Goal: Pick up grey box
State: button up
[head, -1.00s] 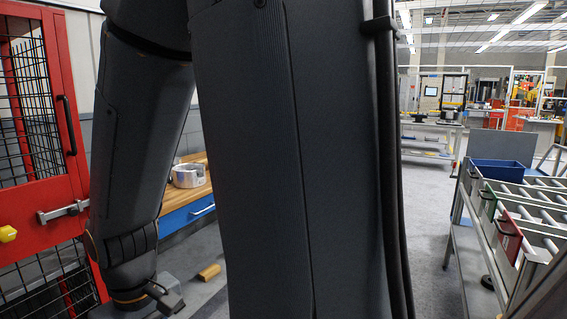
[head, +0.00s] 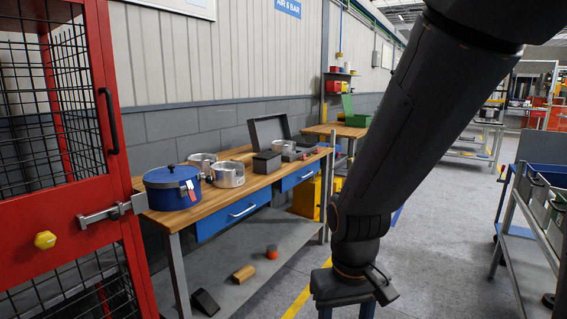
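A small dark grey box (head: 266,163) sits on the wooden top of the workbench (head: 160,216), towards its far end. A larger dark grey case (head: 268,131) with a raised lid stands behind it. I cannot tell which of the two is the task's grey box. My gripper (head: 346,313) hangs at the bottom edge of the head view, right of the bench and well apart from both. Its two fingers stand apart, with floor visible between them; their tips are cut off by the frame edge.
A blue pot (head: 172,188) and metal cylinders (head: 228,174) share the bench top. A red mesh door (head: 75,220) stands close at the left. Loose blocks (head: 243,274) lie below the bench. A cart (head: 517,210) is at the right; the aisle floor between is clear.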

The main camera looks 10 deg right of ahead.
aim_at(265, 163)
jog(key=z, duration=0.45)
jog(key=i, duration=3.05)
jog(key=u, duration=0.35)
